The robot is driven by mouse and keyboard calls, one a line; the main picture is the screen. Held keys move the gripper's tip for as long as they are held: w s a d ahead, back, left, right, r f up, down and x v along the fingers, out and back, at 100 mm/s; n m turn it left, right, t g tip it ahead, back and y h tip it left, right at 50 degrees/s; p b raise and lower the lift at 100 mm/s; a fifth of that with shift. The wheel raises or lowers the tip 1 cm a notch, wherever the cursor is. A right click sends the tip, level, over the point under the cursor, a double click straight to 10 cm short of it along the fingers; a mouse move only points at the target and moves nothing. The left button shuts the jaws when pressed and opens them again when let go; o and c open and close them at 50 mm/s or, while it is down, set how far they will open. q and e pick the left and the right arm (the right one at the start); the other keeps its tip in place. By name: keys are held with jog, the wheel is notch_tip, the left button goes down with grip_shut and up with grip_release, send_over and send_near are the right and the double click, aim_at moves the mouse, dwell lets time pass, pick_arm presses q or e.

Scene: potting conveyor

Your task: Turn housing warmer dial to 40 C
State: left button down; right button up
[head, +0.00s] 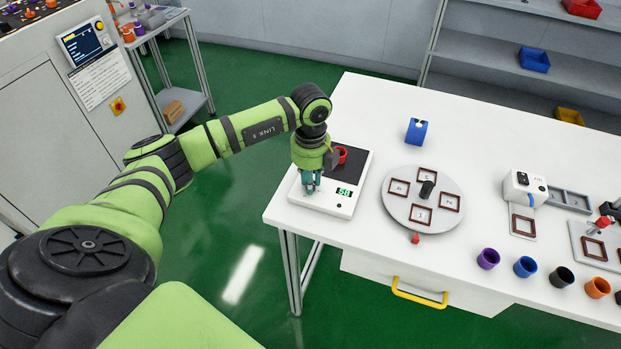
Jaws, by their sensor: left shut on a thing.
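The housing warmer (346,207) is a white box with a dark top plate at the left end of the white table. Its green display (344,192) appears to read 50. A red ring-shaped part (342,155) sits on the dark plate, partly behind my gripper. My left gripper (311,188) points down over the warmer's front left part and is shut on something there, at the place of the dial. The dial itself is hidden by the fingers. My right gripper is not in view.
A round turntable (389,205) with several square frames stands right of the warmer. A blue block (416,131) lies behind it. Several coloured cups (488,258) line the front edge. A yellow drawer handle (419,293) sticks out below. The table's back left is clear.

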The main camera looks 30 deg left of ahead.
pick_arm(q)
jog(key=shift+n, duration=0.5)
jog(key=c, duration=1.1)
grip_release()
notch_tip(320, 180, up, 12)
jog(key=shift+d, duration=0.1)
